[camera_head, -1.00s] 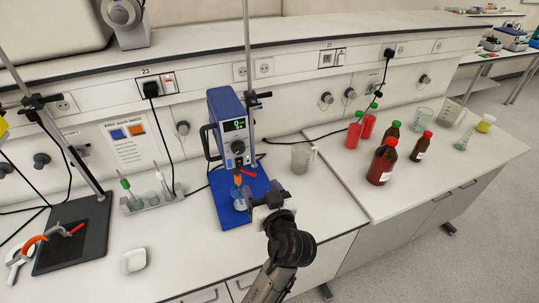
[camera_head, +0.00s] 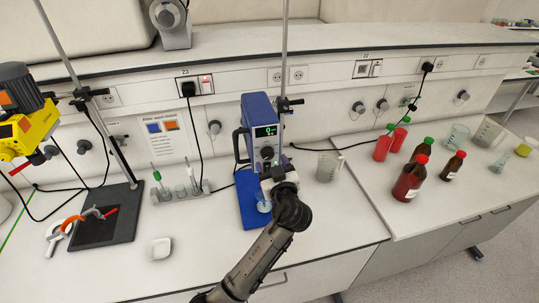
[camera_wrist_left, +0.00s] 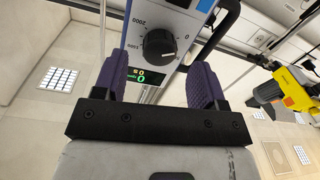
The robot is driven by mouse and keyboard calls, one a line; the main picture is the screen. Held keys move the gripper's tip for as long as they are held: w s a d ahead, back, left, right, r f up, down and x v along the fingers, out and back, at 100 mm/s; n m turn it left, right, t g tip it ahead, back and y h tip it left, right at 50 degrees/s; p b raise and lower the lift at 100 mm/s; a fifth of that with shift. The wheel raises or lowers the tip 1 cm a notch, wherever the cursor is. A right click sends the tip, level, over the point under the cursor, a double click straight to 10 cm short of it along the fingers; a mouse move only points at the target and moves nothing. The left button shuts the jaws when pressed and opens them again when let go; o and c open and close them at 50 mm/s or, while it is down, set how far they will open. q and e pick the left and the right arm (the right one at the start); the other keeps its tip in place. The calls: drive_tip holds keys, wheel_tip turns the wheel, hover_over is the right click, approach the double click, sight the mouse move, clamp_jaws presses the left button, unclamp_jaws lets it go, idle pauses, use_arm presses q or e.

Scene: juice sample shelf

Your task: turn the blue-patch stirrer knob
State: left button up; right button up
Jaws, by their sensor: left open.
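The blue stirrer (camera_head: 259,121) stands upright on its blue base (camera_head: 250,209), with a lit green display (camera_head: 265,131). Its round black knob (camera_wrist_left: 159,44) shows in the left wrist view on a pale panel with a printed scale, which appears upside down. My left gripper (camera_wrist_left: 160,78) is open, its two purple fingers apart on either side of the knob's line. The knob appears ahead of them, and I see no contact. In the head view my left gripper (camera_head: 278,178) is in front of the stirrer's lower front and hides part of it. My right gripper is not in view.
A yellow stirrer (camera_head: 32,131) stands at left over a dark base plate (camera_head: 105,228). A wall card (camera_head: 164,136) has blue and orange patches. A beaker (camera_head: 327,166) stands right of the blue stirrer; red bottles (camera_head: 408,180) are farther right.

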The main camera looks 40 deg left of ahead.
sight(269, 157)
use_arm(q)
drive_tip(key=shift+p+x, duration=0.3)
drive_tip(key=shift+x, duration=1.25)
drive_tip(key=c, duration=0.9)
drive_tip(key=shift+m, duration=0.3)
